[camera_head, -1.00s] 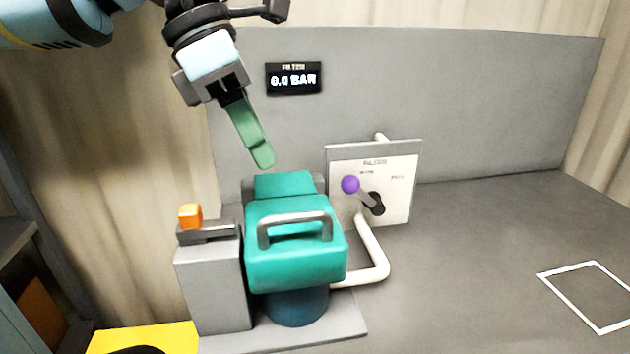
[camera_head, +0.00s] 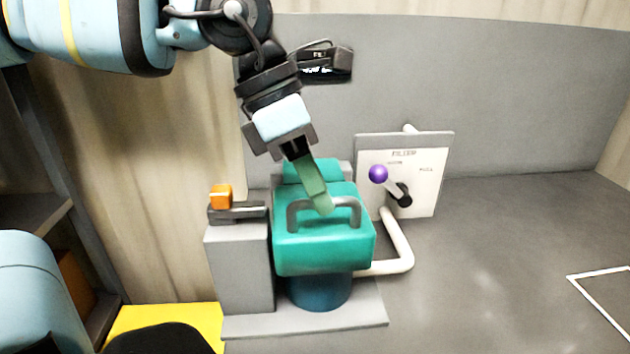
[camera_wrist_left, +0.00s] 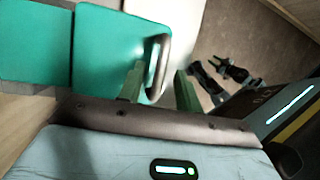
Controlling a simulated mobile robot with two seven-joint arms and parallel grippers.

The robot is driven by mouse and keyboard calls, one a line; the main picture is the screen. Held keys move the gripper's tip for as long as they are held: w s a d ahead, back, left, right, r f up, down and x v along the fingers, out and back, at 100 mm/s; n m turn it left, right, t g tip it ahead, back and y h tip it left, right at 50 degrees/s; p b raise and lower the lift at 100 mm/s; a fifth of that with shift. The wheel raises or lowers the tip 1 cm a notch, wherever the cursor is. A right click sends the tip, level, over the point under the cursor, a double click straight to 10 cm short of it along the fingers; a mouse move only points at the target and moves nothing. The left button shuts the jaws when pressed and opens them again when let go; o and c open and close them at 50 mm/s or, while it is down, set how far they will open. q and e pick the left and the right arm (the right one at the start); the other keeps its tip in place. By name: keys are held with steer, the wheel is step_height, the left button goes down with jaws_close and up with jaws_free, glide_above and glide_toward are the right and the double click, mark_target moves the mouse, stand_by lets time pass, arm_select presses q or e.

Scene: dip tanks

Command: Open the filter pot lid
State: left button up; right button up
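The filter pot (camera_head: 318,292) has a blue body under a teal lid (camera_head: 325,257); the lid lies shut. The lid also shows in the left wrist view (camera_wrist_left: 100,55). A grey loop handle (camera_head: 352,203) stands on the lid. My left gripper (camera_head: 321,208) points down at this handle, its green fingers overlapping it in the head view. In the left wrist view my left gripper (camera_wrist_left: 160,88) has its fingers apart, with the handle (camera_wrist_left: 159,62) between them and a gap visible.
A panel with a purple-knobbed lever (camera_head: 378,174) stands right of the pot, with a white pipe (camera_head: 399,245) below it. An orange-knobbed clamp (camera_head: 221,197) sits on a grey block at left. The wall display (camera_head: 322,70) is partly hidden. The right counter is clear.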

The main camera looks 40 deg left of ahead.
arm_select(q)
jaws_close()
arm_select(e)
steer(key=shift+s, duration=0.25)
arm_select(q)
steer(key=shift+r, duration=0.1)
